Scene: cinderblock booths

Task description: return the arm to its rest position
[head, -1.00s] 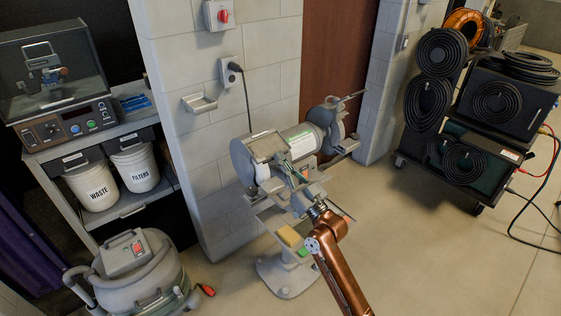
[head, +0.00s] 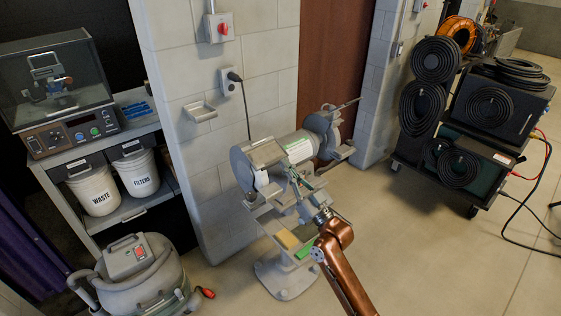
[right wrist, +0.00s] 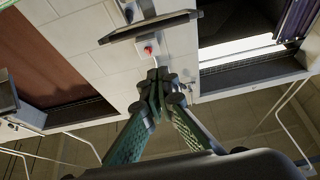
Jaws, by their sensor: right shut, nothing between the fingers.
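My right arm, copper-coloured, reaches up from the bottom of the head view. Its gripper (head: 296,178) is in front of the bench grinder (head: 297,150), overlapping its middle in the picture. I cannot tell how far apart they are. In the right wrist view the green-patterned fingers of this gripper (right wrist: 158,82) meet at their tips, shut with nothing between them. My left gripper is in neither view.
The grinder's pedestal (head: 284,276) stands before a block wall (head: 213,142). A vacuum (head: 139,274) and a shelf with WASTE (head: 95,190) and FILTERS (head: 138,174) bins are left. A cable cart (head: 462,190) is right. Floor between grinder and cart is clear.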

